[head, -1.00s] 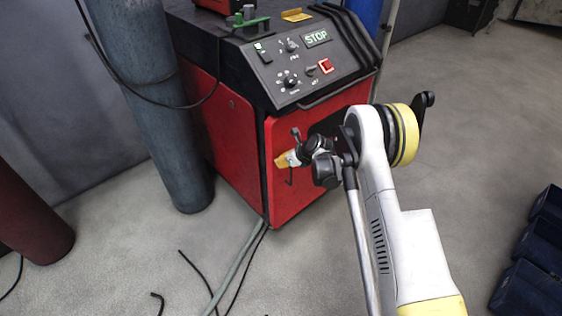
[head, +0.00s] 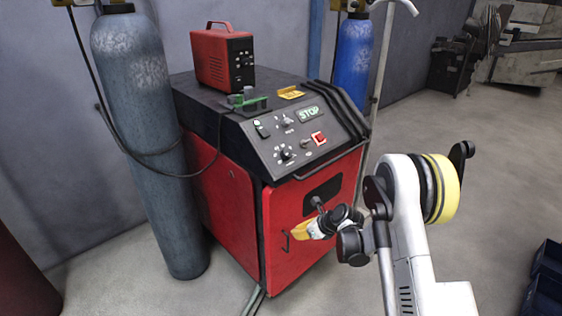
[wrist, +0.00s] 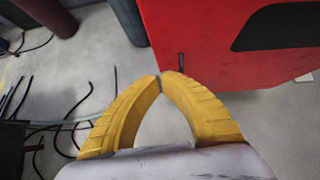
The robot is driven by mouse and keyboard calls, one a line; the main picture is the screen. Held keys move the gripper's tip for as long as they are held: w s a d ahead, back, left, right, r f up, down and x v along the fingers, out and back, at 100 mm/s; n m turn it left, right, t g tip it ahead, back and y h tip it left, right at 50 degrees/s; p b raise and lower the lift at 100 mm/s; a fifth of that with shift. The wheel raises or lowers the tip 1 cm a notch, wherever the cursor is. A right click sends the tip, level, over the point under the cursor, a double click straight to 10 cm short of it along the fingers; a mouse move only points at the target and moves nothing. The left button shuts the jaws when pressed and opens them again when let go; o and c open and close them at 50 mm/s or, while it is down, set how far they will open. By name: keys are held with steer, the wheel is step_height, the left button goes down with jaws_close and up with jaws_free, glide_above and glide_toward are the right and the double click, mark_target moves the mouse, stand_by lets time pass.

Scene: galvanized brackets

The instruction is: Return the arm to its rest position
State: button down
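My gripper (wrist: 161,76) has two ribbed yellow fingers in the wrist view. Their tips meet, and the space between the fingers is empty. In the head view, my gripper (head: 300,230) is small and yellow, in front of the red cabinet's front panel. My white arm, with a yellow ring at one joint, reaches up from the lower right. I cannot tell from the head view how far the fingertips are from the panel; the wrist view shows no thing held.
A red cabinet (head: 225,215) with a control panel (head: 300,134) and a dark handle stands ahead. A grey gas cylinder (head: 150,150) is left of it, a blue one (head: 354,60) behind. Dark bins (head: 546,285) sit at the right edge. Cables (wrist: 75,125) lie on the floor.

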steer(key=s+d+r+n+h, duration=0.2)
steer(key=s+r+n, duration=0.45)
steer(key=r, duration=0.55)
steer(key=s+d+r+n+h, duration=0.1)
steer(key=s+d+r+n, duration=0.1)
steer(key=s+r+n, duration=0.75)
steer(key=s+d+r+n+h, duration=0.1)
steer(key=s+d+r+n, duration=0.1)
steer(key=s, duration=0.5)
steer(key=s+d+r+n+h, duration=0.1)
steer(key=s+d+r+n, duration=0.1)
steer(key=s+n, duration=0.3)
steer(key=s+d+r+n+t+h, duration=0.1)
steer(key=s+r+n, duration=0.2)
steer(key=s, duration=0.6)
steer(key=shift+d+n, duration=0.4)
